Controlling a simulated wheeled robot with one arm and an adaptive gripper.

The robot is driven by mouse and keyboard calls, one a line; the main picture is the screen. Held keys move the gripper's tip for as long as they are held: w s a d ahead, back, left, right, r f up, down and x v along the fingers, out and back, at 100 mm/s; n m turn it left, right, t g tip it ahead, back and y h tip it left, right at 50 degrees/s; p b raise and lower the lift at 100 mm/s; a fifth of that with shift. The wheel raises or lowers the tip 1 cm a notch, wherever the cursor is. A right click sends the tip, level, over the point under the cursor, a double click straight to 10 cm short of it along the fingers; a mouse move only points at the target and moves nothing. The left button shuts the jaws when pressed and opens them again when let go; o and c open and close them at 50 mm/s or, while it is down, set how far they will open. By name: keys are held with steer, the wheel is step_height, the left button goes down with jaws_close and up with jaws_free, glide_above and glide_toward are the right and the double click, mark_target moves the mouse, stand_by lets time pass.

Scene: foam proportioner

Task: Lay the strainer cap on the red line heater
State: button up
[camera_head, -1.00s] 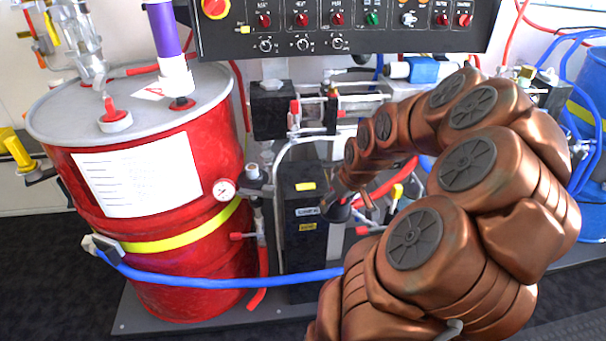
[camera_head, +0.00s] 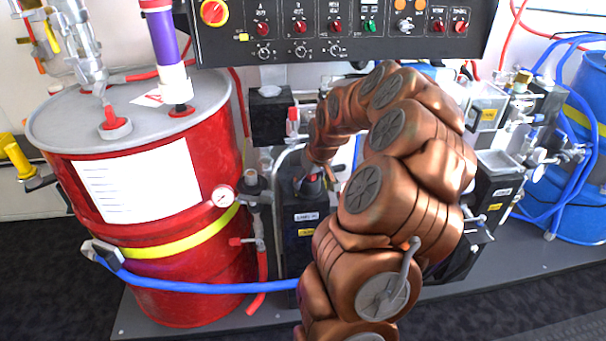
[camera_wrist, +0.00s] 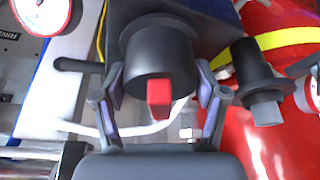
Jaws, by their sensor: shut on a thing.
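The strainer cap (camera_wrist: 158,62), a dark round piece with a red tab, is between the two fingers of my gripper (camera_wrist: 160,108) in the wrist view. My gripper is shut on it. In the head view my gripper (camera_head: 313,172) and the cap (camera_head: 309,187) are small and partly hidden by my arm. The line heater on the red side appears to be the tall black box (camera_head: 301,258) with labels, right of the red drum. The cap shows over its upper part; I cannot tell whether they touch. A black body (camera_wrist: 195,22) shows behind the cap in the wrist view.
The red drum (camera_head: 215,150) with its gauge (camera_head: 221,196) and a dark fitting (camera_head: 252,180) stands close left. A blue hose (camera_head: 200,288) crosses low in front. The control panel (camera_head: 340,35) hangs above. Pipework and another black unit (camera_head: 495,190) are at right.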

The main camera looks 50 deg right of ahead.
steer(key=w, duration=0.3)
steer(key=shift+w+d, duration=0.1)
steer(key=shift+d, duration=0.25)
steer(key=shift+f, duration=0.3)
steer(key=shift+f, duration=0.1)
steer(key=shift+f, duration=0.1)
steer(key=o, duration=1.2)
steer(key=shift+o, duration=0.2)
